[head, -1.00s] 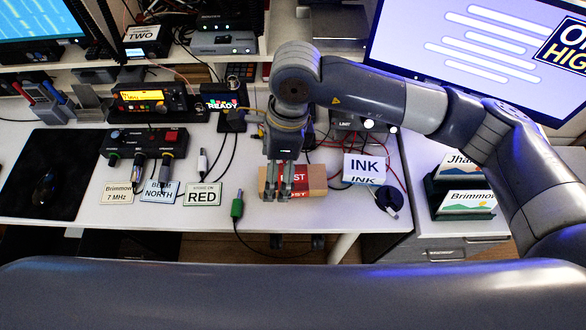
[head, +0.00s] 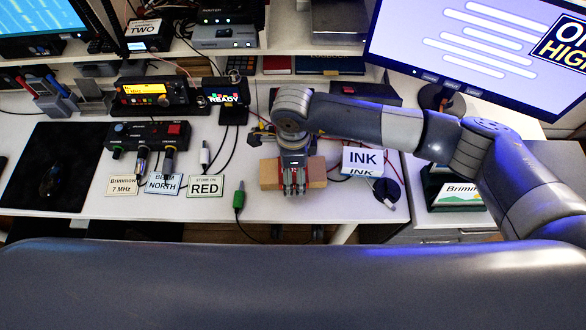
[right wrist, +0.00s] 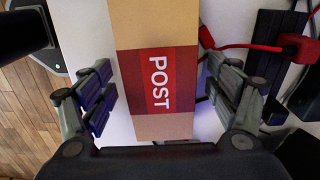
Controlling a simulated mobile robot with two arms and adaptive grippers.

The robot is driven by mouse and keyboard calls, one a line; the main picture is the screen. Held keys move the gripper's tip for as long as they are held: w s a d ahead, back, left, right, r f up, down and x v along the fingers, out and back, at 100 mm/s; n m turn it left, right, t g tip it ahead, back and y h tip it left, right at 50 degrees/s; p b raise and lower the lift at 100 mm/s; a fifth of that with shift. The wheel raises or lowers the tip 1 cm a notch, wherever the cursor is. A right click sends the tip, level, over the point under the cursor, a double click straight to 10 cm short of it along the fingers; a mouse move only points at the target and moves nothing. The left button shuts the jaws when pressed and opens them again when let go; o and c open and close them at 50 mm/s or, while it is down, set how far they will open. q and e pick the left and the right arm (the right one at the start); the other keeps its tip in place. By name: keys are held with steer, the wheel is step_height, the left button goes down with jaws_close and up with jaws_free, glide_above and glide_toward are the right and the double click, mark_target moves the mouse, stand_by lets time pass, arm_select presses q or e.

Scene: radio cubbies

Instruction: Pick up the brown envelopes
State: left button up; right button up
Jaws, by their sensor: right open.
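The brown envelopes (head: 270,175) form one bundle with a red band marked POST, lying lengthwise across the front of the white desk. They also fill the middle of the right wrist view (right wrist: 153,120). My right gripper (head: 294,190) is over the middle of the bundle and hides most of the band in the head view. In the right wrist view the right gripper (right wrist: 158,97) is open, with one finger on each long side of the bundle and gaps between. I cannot tell how far down the fingertips reach. My left gripper is not in view.
The desk's front edge is close; a monitor (head: 470,50) stands back right.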

steer(key=shift+f, duration=0.2)
steer(key=c, duration=1.2)
